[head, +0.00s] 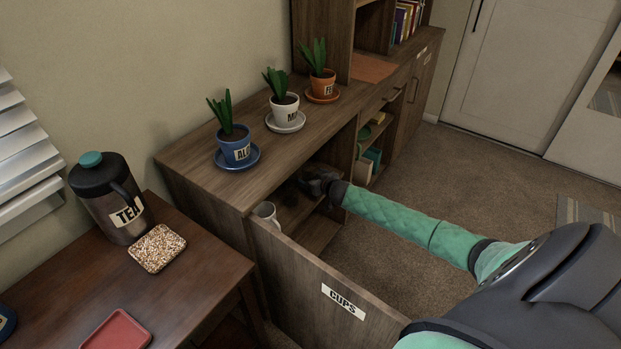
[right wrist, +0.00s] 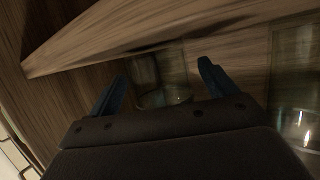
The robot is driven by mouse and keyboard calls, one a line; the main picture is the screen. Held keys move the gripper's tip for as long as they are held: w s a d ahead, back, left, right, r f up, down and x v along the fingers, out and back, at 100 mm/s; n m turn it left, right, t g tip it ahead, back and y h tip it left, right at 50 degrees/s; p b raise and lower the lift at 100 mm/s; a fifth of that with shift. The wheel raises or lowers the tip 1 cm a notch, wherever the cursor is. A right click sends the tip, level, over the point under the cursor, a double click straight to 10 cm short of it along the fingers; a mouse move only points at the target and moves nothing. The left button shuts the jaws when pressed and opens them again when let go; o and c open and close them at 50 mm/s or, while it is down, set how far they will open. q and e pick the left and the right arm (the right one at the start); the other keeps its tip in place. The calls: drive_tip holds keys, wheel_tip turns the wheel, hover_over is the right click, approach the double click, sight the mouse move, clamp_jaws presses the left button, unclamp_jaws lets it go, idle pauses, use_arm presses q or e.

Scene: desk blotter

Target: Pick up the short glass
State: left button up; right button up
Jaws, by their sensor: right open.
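In the right wrist view a clear glass (right wrist: 163,96) stands inside the cabinet, between the two fingers of my right gripper (right wrist: 162,72) and a little beyond them. The fingers are apart and nothing is held. A second, larger-looking clear glass (right wrist: 296,85) stands to the right, cut off by the frame's edge. In the head view my right gripper (head: 314,180) reaches into the dim cabinet opening, and the glasses cannot be made out there. My left gripper is not in view.
The cabinet door labelled CUPS (head: 325,290) stands open in front. A white mug (head: 265,211) is just behind it. A wooden board (right wrist: 150,35) crosses above the glass. Three potted plants, including a blue pot (head: 235,150), stand on the cabinet top.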

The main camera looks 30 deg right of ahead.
drive_tip(key=shift+x, duration=0.75)
drive_tip(key=shift+c, duration=0.2)
drive_tip(key=c, duration=1.1)
drive_tip(key=shift+c, duration=0.2)
